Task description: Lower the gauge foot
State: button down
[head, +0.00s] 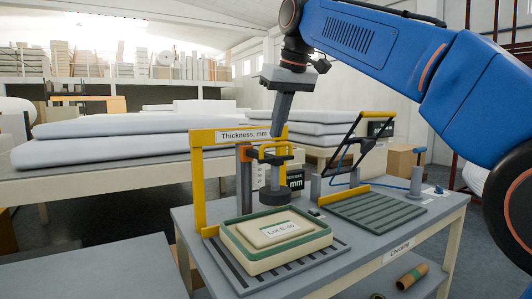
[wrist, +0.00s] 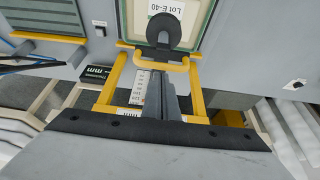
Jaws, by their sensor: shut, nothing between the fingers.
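The gauge foot (head: 275,200) is a dark round block hanging under a yellow handle (head: 277,152) on a grey column (head: 244,182). It appears above the rear of the pale sample (head: 270,230) labelled Lot E-40; I cannot tell the exact gap. In the wrist view the foot (wrist: 166,30) partly covers the label, with the handle (wrist: 160,62) just below it. My gripper (head: 280,130) is shut and empty, pointing down near the "Thickness, mm" sign, above the handle. Its dark fingers (wrist: 168,85) reach toward the handle in the wrist view, apparently apart from it.
A yellow frame (head: 198,190) carries the sign around the column. A scale strip (wrist: 139,88) stands beside the column. To the right is a ribbed green plate (head: 370,212) with a raised yellow-and-black hinged frame (head: 345,145). White wadding (head: 110,145) lies behind.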

dwell(0.3)
jog(key=shift+f, duration=1.35)
jog(key=shift+r, duration=3.55)
jog(key=shift+d, duration=0.1)
jog(key=s+d+f+m+h, duration=0.1)
jog(key=s+d+f+m, duration=0.1)
jog(key=s+d+f, duration=0.55)
jog(key=s+d+f+m, duration=0.2)
jog(key=s+d+f, duration=0.2)
jog(key=d+f, duration=0.65)
jog(key=s+d+f+m, duration=0.1)
jog(key=s+d+f, duration=0.2)
jog(key=s+f, duration=0.3)
jog(key=s+d+f+m+h, duration=0.1)
jog(key=s+d+f, duration=0.3)
jog(key=f, duration=0.9)
jog(key=s+d+f+t, duration=0.1)
jog(key=s+d+f, duration=0.3)
jog(key=s+f, duration=0.4)
notch_tip(320, 180, down, 3)
jog(key=shift+s+d+r+m+h, duration=0.2)
jog(key=shift+m+h, duration=0.1)
jog(key=shift+m, duration=0.1)
